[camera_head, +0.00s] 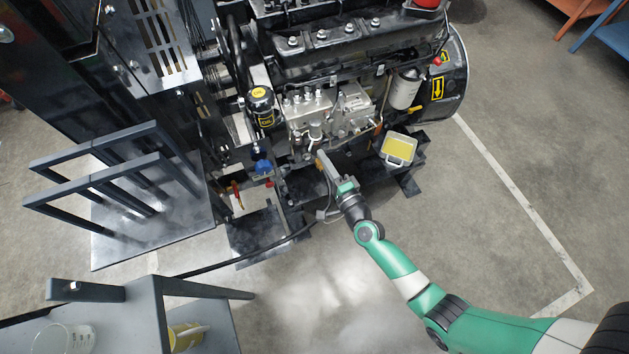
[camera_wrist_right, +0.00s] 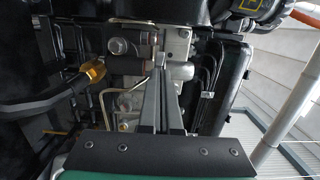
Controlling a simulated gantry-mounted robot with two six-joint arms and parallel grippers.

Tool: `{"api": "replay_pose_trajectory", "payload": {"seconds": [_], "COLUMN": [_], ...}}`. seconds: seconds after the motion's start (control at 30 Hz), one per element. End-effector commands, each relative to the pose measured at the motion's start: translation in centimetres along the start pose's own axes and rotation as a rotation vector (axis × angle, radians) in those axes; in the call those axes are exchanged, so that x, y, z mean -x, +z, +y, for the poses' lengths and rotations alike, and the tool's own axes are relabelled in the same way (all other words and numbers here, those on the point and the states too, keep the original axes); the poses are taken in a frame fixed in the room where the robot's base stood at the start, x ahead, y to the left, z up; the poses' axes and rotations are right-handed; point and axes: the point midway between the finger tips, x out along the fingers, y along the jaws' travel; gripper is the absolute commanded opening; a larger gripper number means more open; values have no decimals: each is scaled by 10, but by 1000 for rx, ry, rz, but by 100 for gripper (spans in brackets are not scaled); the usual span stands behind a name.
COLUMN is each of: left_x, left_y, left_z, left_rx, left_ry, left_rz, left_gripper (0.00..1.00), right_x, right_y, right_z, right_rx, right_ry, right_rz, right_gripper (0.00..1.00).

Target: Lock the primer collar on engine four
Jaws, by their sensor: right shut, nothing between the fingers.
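The engine (camera_head: 325,45) fills the upper middle of the head view. My right gripper (camera_head: 321,156) reaches its near side, just below the silver pump block (camera_head: 306,107). A small silver knob (camera_head: 314,131) stands on that block, just above the fingertips. In the right wrist view the fingers (camera_wrist_right: 161,58) are shut and empty, pointing at the silver metal body. A silver cylinder (camera_wrist_right: 182,72) lies just right of the tips and a dark round cap (camera_wrist_right: 119,47) left of them. I cannot tell which part is the primer collar, or whether the fingers touch anything. My left gripper is out of view.
A yellow-filled tray (camera_head: 398,149) stands right of the gripper, below a white filter (camera_head: 405,88). A black oil filter (camera_head: 261,104) is at left. A brass fitting with a hose (camera_wrist_right: 92,73) shows in the wrist view. Open floor (camera_head: 480,215) lies at right.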

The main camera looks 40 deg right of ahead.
Motion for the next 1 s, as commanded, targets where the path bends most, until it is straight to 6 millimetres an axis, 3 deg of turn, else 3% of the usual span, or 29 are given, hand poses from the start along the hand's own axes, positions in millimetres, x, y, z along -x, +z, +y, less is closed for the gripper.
{"api": "replay_pose_trajectory", "payload": {"seconds": [0.03,0.07,0.2,0.43,0.6,1.0], "left_x": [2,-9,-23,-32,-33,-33], "left_y": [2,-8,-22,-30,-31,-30], "left_z": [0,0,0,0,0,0], "left_rx": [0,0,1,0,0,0], "left_ry": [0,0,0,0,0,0], "left_rz": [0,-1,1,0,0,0], "left_gripper": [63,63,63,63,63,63], "right_x": [6,9,24,42,47,47], "right_y": [-5,8,41,77,85,85], "right_z": [3,-6,-7,-3,-1,-1], "right_rx": [0,0,0,-1,-1,-1], "right_ry": [2,3,3,-1,-1,-1], "right_rz": [2,-6,-6,0,6,7], "right_gripper": [0,0,0,0,0,0]}}
